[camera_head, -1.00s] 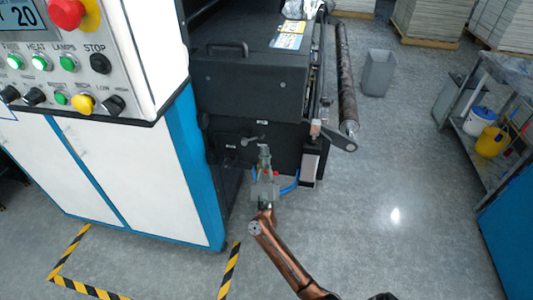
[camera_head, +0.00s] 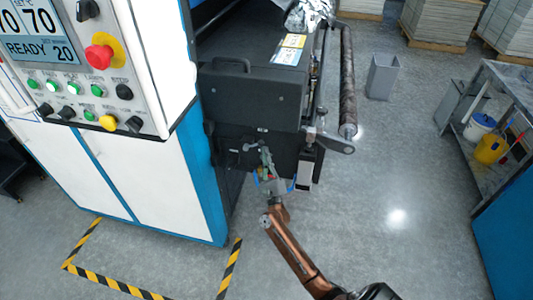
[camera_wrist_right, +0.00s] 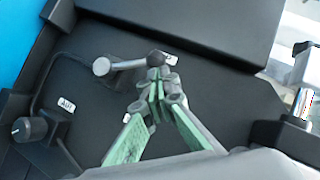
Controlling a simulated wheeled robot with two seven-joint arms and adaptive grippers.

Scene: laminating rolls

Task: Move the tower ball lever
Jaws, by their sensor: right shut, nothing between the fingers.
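The tower ball lever (camera_wrist_right: 127,64) is on the dark machine side panel in the right wrist view. It has a grey round pivot at its left, a short grey arm and a black ball knob (camera_wrist_right: 157,58) at its right end. My right gripper (camera_wrist_right: 158,76) is shut and empty, with its fingertips just below the knob in the picture. I cannot tell whether they touch it. In the head view the right gripper (camera_head: 265,151) is in front of the lower dark panel, and the lever (camera_head: 250,146) is small and partly hidden there. My left gripper is not in view.
A white and blue control cabinet (camera_head: 145,180) stands left of my right arm. A black dial knob (camera_wrist_right: 28,129) and a bent black handle sit left of the lever. A roller (camera_head: 347,85) and its bracket are at the right.

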